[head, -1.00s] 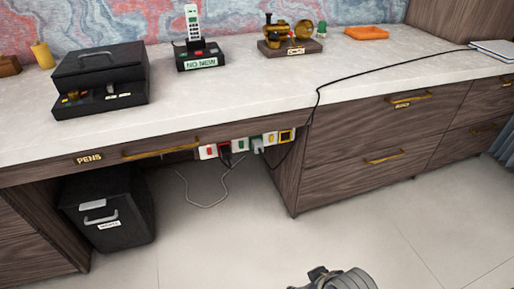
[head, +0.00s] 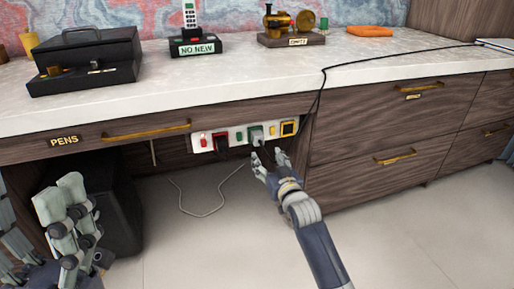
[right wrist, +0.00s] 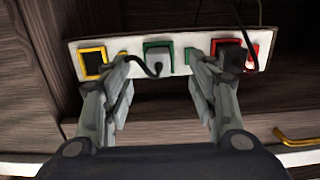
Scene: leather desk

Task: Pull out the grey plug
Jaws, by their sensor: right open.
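The grey plug (head: 255,139) sits in the green-framed socket of a white power strip (head: 230,136) under the desk. In the right wrist view the grey plug (right wrist: 158,62) is near the middle, with a dark cable coming off it. My right gripper (head: 271,163) is open and empty, just in front of and below the plug. In the right wrist view its fingers (right wrist: 160,75) stand apart on either side of the plug, not visibly touching it. My left gripper (head: 68,215) is at the lower left, away from the strip; its opening is unclear.
A black plug (head: 221,143) sits in the red-framed socket beside it; the yellow-framed socket (head: 289,128) is empty. A black cable (head: 321,85) runs from the desk top toward the strip. Drawers (head: 365,150) stand right; a black bin (head: 120,215) is left. A grey cable (head: 205,212) lies below.

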